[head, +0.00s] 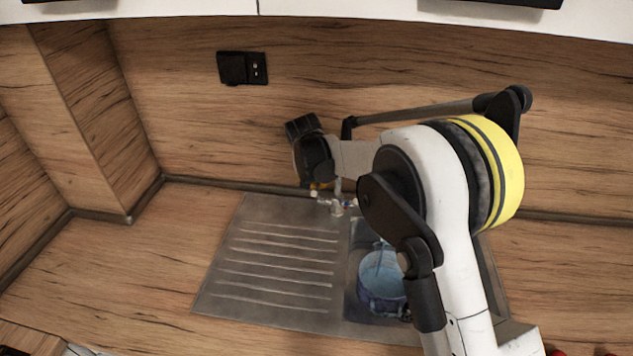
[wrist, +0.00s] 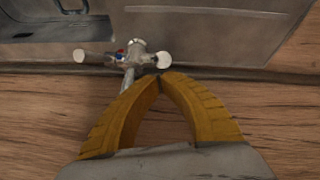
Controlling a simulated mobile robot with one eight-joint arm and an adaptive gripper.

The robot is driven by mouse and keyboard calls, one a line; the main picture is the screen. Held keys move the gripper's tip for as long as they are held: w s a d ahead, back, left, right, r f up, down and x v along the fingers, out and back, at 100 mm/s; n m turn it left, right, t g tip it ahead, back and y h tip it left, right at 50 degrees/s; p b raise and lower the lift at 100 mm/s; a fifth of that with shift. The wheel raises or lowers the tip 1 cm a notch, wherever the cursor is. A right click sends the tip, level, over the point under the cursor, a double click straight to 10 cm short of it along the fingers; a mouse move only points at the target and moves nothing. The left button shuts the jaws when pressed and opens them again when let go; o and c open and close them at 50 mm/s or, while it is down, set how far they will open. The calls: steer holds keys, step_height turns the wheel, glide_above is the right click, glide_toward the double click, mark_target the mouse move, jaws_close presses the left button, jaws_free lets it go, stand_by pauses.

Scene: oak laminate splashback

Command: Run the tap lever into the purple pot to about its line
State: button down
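The pot (head: 382,291), blue-purple in this light, stands in the sink bowl. Pale blue shows inside it, with a thin pale streak above that may be running water. I cannot make out its line. The tap (head: 338,207) stands at the sink's back edge; in the wrist view its body (wrist: 132,54) has a pale round-ended handle on each side. My gripper (head: 318,186) is at the tap's left. In the wrist view the yellow fingers (wrist: 160,80) meet at the tips, empty, just beside one handle end (wrist: 164,58). I cannot tell whether they touch it.
The ribbed steel drainboard (head: 280,262) lies left of the bowl and is clear. The wooden counter (head: 130,260) further left is bare. The wooden splashback with a black socket (head: 242,68) rises close behind the tap. My arm covers part of the bowl's right side.

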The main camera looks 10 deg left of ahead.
steer(key=shift+s+d+f+t+b, duration=0.1)
steer(key=shift+s+f+t+b, duration=0.4)
steer(key=shift+b, duration=0.2)
steer(key=shift+s+f+b, duration=0.2)
steer(key=shift+s+b, duration=0.1)
steer(key=shift+s, duration=0.2)
steer(key=shift+r, duration=0.1)
steer(key=v, duration=1.2)
steer(key=shift+d, duration=0.1)
